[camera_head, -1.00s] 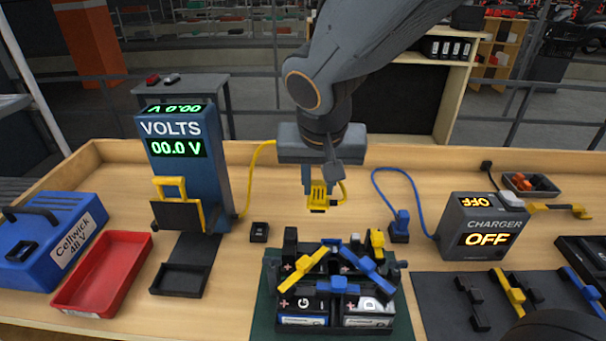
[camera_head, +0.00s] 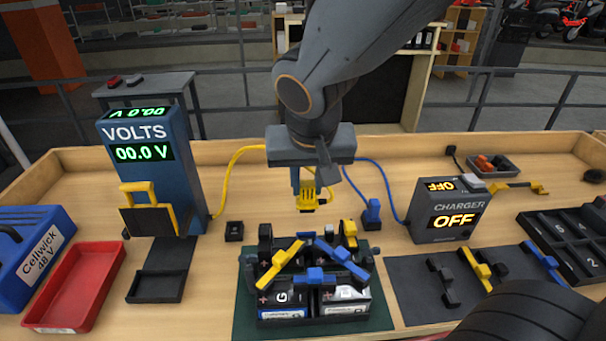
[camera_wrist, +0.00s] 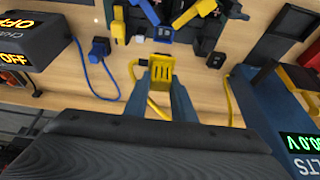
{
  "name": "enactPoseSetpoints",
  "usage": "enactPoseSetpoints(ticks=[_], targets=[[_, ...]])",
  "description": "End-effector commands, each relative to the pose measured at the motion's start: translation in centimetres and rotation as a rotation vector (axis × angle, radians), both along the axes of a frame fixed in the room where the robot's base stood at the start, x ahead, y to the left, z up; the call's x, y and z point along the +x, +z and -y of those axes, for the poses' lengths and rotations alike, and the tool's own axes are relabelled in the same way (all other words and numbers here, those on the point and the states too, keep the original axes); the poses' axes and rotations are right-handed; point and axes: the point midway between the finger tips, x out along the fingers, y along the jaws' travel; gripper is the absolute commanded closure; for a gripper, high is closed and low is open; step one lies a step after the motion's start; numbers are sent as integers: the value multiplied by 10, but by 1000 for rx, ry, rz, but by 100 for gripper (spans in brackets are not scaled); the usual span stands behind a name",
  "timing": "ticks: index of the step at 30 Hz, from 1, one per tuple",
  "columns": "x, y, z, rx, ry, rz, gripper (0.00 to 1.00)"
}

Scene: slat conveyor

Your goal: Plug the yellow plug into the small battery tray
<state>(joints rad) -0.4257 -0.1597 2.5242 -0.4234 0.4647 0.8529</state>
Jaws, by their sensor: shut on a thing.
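My gripper (camera_head: 308,190) is shut on the yellow plug (camera_head: 308,202), which hangs above the bench behind the battery tray. In the wrist view the yellow plug (camera_wrist: 161,70) sits between the two fingers, with its yellow cable trailing toward the volts meter. The small battery tray (camera_head: 262,316) stands on a green mat in front of the gripper. It holds batteries bridged by yellow and blue bars (camera_head: 340,262). The plug is apart from the tray. The tray's socket cannot be made out clearly.
The blue volts meter (camera_head: 150,150) reads 00.0 V at left. The charger (camera_head: 440,215) shows OFF at right, with a blue plug (camera_head: 372,212) standing beside it. A small black holder (camera_head: 234,231) sits left of the tray. A red bin (camera_head: 75,285) lies at far left.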

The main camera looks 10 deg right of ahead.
Motion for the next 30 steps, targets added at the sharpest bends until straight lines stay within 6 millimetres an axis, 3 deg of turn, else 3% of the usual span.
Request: enactPoseSetpoints(ticks=[17, 30], targets=[[1, -59, 0, 0, 1, 2, 99], [1, -78, 0, 2, 0, 4, 99]])
